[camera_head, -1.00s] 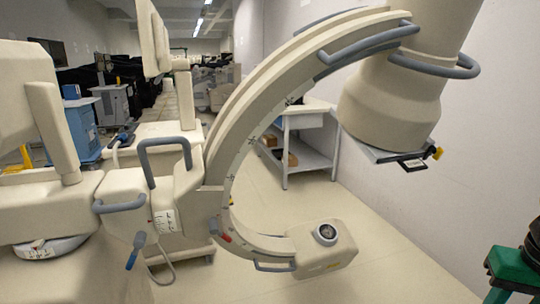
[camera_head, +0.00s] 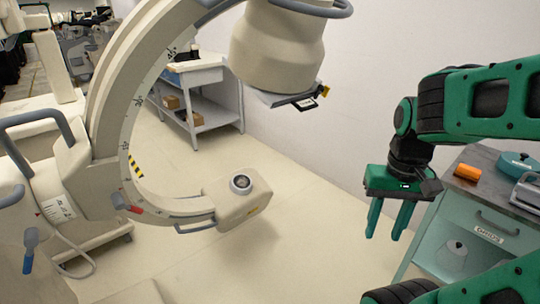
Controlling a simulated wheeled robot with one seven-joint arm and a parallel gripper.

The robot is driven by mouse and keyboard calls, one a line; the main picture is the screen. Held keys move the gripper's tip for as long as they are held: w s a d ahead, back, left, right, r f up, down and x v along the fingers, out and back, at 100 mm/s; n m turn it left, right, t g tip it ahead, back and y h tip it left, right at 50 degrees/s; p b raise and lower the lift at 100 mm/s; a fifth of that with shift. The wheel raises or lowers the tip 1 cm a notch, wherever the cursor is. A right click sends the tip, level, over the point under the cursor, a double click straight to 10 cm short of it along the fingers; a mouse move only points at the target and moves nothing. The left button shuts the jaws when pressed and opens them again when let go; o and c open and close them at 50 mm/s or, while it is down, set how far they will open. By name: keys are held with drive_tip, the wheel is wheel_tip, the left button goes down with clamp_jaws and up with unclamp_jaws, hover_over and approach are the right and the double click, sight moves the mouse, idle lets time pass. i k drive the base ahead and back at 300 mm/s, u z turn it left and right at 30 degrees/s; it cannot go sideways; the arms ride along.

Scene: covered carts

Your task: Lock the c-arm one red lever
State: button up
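The C-arm (camera_head: 105,120) is a large cream arc on a wheeled body at the left. A small red lever (camera_head: 119,200) with a grey end sits low on the inner side of the arc, above the floor. A blue-tipped grey lever (camera_head: 29,252) hangs on the body at the lower left. My gripper (camera_head: 386,236) is green and points down at the right, well away from the red lever. Its two fingers are apart, with nothing between them. The C-arm's base is partly cut off by the left edge.
A grey cart (camera_head: 205,78) with boxes on its shelf stands at the back. A teal drawer cabinet (camera_head: 490,228) labelled GRIDS stands at the right, close to my gripper, with an orange object (camera_head: 467,172) on top. The pale floor between the C-arm and the cabinet is clear.

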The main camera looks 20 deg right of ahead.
sight(117, 199)
drive_tip(key=u, duration=1.35)
drive_tip(key=i, duration=0.55)
drive_tip(key=z, duration=1.3)
